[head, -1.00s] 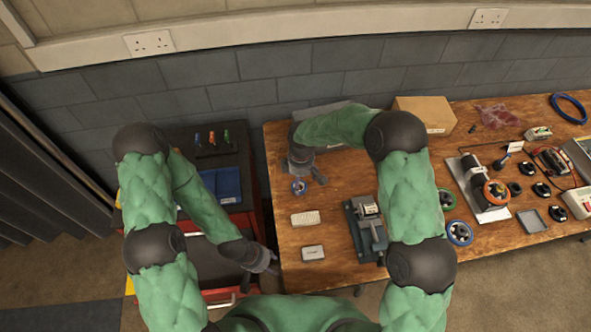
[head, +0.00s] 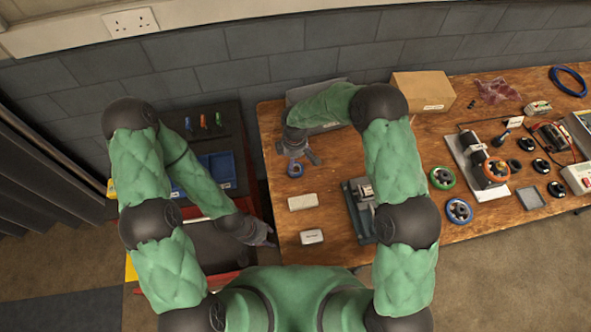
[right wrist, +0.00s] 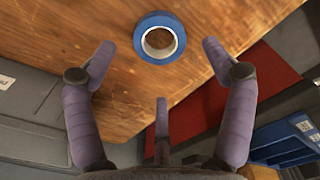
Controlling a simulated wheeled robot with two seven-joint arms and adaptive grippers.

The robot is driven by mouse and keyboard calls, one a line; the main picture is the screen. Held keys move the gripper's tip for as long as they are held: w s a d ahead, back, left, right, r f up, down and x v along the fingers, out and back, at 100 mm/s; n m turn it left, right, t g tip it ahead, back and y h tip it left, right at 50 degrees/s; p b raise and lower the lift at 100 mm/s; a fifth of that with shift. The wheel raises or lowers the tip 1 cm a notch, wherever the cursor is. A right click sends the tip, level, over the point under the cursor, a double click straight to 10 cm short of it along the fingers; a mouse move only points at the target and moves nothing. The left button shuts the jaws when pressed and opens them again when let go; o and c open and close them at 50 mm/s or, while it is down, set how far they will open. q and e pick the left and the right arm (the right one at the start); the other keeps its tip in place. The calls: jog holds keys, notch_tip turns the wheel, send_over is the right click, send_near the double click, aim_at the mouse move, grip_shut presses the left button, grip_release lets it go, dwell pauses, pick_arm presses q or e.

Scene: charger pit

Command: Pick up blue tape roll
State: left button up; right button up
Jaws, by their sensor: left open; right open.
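The blue tape roll (right wrist: 160,38) lies flat on the wooden table in the right wrist view, ahead of and between the spread fingers of my right gripper (right wrist: 158,65). It is not between the pads and nothing touches it. In the head view the blue tape roll (head: 295,170) is near the table's left edge, just below my right gripper (head: 299,158), which is open and empty. My left gripper (head: 262,236) is open and empty, low over the red tool cabinet beside the table's left edge.
Two pale boxes (head: 303,202) and a grey vise-like device (head: 360,210) stand on the wooden table (head: 275,220) near the roll. A cardboard box (head: 422,91) is at the back. Blue bins (head: 218,168) sit on the cabinet at left. The right side holds wheels and electrical parts.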

aim_at(295, 171)
notch_tip(295, 171, down, 5)
jog(key=shift+s+d+r+b, duration=0.1)
jog(key=shift+s+d+b, duration=0.05)
jog(key=shift+b, duration=0.3)
jog(key=shift+r, duration=0.1)
jog(key=shift+c, duration=0.3)
jog(key=c, duration=1)
